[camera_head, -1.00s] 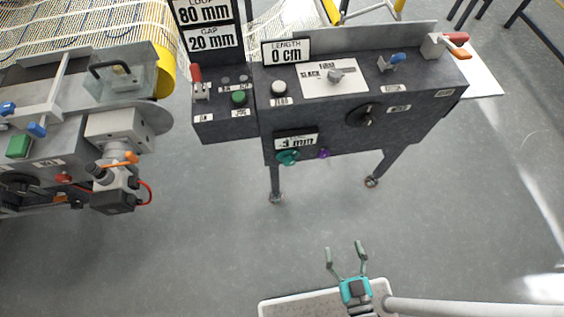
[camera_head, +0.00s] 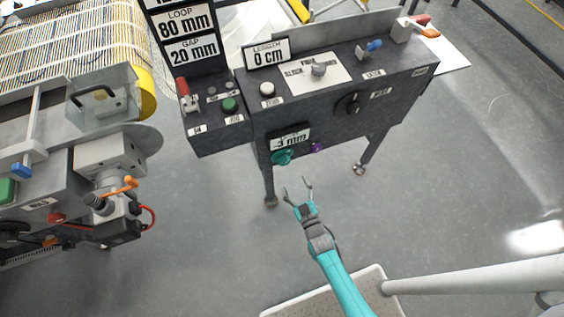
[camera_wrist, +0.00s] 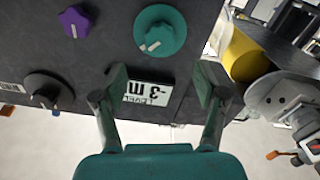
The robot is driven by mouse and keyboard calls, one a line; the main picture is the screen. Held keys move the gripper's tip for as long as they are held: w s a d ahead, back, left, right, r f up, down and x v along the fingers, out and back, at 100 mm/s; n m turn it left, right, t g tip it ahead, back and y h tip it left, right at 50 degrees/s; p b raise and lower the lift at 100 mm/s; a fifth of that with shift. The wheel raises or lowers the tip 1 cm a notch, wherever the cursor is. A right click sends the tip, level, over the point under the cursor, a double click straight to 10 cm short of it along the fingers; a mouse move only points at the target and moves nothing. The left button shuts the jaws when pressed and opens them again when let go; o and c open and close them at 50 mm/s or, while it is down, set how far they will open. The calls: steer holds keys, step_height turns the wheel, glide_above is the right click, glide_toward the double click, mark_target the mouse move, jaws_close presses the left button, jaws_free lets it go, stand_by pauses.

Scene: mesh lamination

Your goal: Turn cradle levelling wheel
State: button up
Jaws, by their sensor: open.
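The teal levelling wheel (camera_head: 283,158) sits on the lower front of the dark grey console, just below a display (camera_head: 290,138) that reads -3 mm. In the wrist view the wheel (camera_wrist: 160,30) has a white pointer mark and lies beyond my fingertips, apart from them. The level display (camera_wrist: 150,94) appears upside down there, between my fingers. My gripper (camera_head: 297,187) is open and empty, below and slightly right of the wheel in the head view; in the wrist view its two fingers (camera_wrist: 160,80) are spread wide.
A purple knob (camera_head: 316,148) sits close beside the wheel, and a black knob (camera_head: 350,103) is higher right. Console legs (camera_head: 269,187) stand near my gripper. A grey machine (camera_head: 95,165) with an orange-handled part is at left.

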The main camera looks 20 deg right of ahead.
mark_target(286, 163)
steer(key=w, duration=1)
steer(key=shift+w, duration=0.2)
steer(key=c, duration=1.1)
